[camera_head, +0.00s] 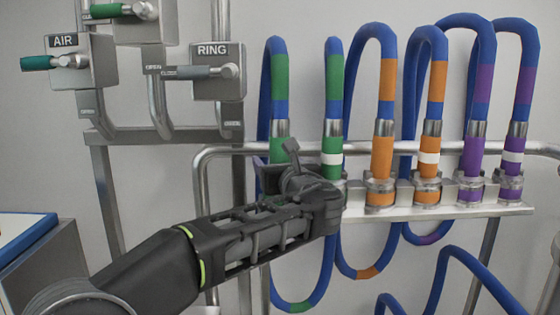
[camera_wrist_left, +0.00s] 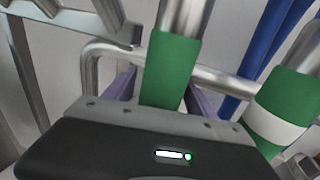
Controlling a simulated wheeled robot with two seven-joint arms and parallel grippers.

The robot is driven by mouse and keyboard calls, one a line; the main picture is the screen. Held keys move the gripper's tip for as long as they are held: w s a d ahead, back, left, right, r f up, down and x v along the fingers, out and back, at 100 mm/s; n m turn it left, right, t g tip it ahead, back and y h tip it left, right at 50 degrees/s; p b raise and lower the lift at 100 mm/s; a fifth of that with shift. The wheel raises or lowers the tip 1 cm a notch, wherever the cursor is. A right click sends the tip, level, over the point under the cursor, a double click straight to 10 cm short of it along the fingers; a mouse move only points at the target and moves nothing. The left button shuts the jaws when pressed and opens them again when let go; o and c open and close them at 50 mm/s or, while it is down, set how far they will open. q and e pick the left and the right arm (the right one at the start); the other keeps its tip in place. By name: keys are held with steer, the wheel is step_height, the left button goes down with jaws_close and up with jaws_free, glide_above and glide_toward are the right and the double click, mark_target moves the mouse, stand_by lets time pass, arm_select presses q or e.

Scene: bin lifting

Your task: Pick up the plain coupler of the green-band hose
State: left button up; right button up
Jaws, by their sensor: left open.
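The green-band hose has two couplers on the rack. Its plain green coupler (camera_head: 279,149) is the leftmost, with a metal collar above and no white ring. My left gripper (camera_head: 284,172) is in front of it and hides its lower part. In the left wrist view the plain green coupler (camera_wrist_left: 172,68) stands upright between the two purple fingers of my left gripper (camera_wrist_left: 162,92), which is open around it. Whether the fingers touch it cannot be told. The white-ringed green coupler (camera_head: 333,157) is just to the right. My right gripper is not in view.
Orange couplers (camera_head: 381,160) and purple couplers (camera_head: 473,160) stand further right on the metal rack (camera_head: 400,214). A rail (camera_head: 243,149) runs behind my gripper. Blue hoses loop above and below.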

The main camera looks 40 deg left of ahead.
arm_select(q)
steer(key=shift+c, duration=0.2)
stand_by(0.3)
jaws_close()
stand_by(0.5)
